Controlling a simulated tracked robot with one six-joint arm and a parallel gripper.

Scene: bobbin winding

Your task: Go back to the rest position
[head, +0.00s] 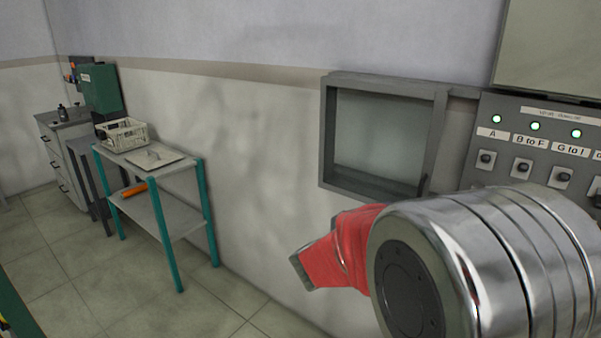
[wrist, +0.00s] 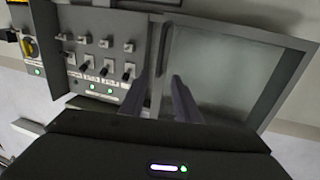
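My gripper (wrist: 160,82) shows in the wrist view with its two dark fingers apart and nothing seen held between them. The fingers point toward the border between a grey switch panel (wrist: 60,20) and a grey-framed glass-fronted box (wrist: 225,70). Whether they touch anything cannot be told. In the head view my silver and red arm crosses the lower right, and the fingers cannot be made out there. The switch panel (head: 470,125) shows three green lamps, with labels A, B to F and G to I above switches. The glass-fronted box (head: 330,130) is left of it.
A teal-legged table (head: 190,195) stands along the wall at the left, with a white basket (head: 122,135) and a pale tray (head: 163,158) on top. An orange roll (head: 133,190) lies on its lower shelf. The tiled floor (head: 100,285) before it is clear.

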